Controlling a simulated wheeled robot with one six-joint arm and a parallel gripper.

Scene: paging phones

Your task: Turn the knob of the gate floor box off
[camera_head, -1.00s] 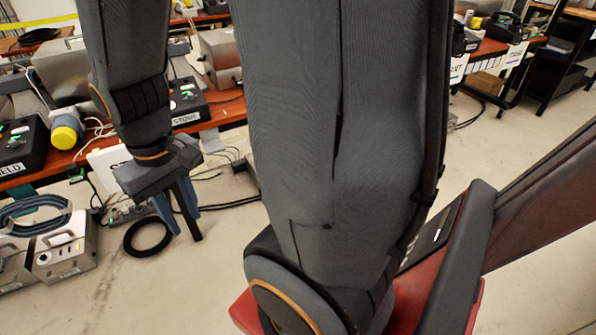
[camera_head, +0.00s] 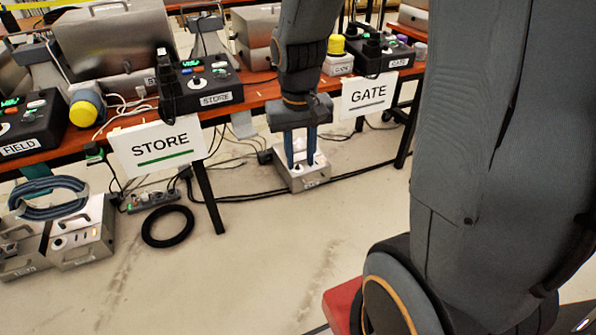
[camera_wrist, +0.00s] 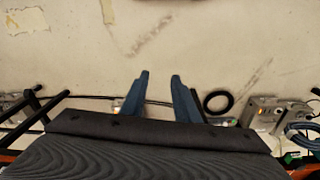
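A small metal floor box (camera_head: 316,180) stands on the floor beside the GATE sign (camera_head: 367,95); its front label is too small to read surely. My gripper (camera_head: 300,163) points down, and its two blue fingers overlap the box's top in the head view. The fingers are apart with nothing seen between them. I cannot tell how far they are from the box. The knob is not clearly visible. In the wrist view my gripper (camera_wrist: 160,76) is open over bare floor.
Other metal boxes (camera_head: 80,243), one with a coiled blue hose (camera_head: 48,198), stand at left. A black ring (camera_head: 168,226), a power strip (camera_head: 152,201) and cables lie on the floor. The STORE sign (camera_head: 157,146) hangs from the table. The front floor is clear.

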